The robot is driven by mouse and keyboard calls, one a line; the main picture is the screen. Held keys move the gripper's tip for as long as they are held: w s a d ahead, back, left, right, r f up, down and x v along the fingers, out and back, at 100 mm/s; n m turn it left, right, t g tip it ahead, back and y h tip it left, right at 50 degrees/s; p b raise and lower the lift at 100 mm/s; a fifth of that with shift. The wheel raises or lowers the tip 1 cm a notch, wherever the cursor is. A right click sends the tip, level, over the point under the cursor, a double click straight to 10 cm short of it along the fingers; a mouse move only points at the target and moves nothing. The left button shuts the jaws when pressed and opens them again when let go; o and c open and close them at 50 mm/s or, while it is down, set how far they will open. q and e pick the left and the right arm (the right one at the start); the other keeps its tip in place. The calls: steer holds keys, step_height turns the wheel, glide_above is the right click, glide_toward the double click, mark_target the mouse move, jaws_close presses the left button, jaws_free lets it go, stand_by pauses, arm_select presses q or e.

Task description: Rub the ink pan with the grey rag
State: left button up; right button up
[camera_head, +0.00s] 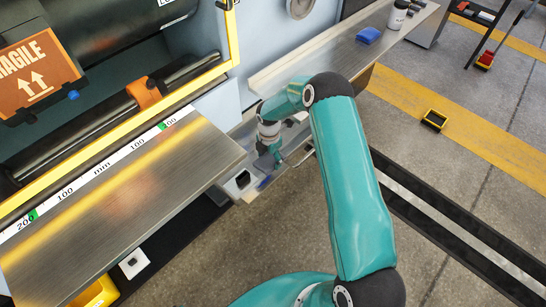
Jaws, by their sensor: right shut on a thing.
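My right arm comes in from the bottom and reaches forward, bent at the elbow. My right gripper (270,158) is low beside the machine, just beyond the right end of the metal feed table. It is shut on a small dark grey-blue thing that looks like the grey rag (264,164), mostly hidden by the gripper. Below it is a narrow pale metal surface that may be the ink pan (256,190); I cannot tell whether the rag touches it. My left gripper is not in view.
The metal feed table (120,200) with its millimetre scale fills the left. A yellow rail (130,102) runs above it. A metal shelf (335,58) holds a blue block (369,35) and a jar (397,16). The floor at right is mostly open.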

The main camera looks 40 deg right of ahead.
steer(key=shift+s+d, duration=0.1)
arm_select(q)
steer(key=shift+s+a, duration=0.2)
arm_select(e)
steer(key=shift+s+d, duration=0.1)
steer(key=shift+s, duration=0.05)
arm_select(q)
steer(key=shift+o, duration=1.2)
arm_select(e)
steer(key=shift+s+d, duration=0.25)
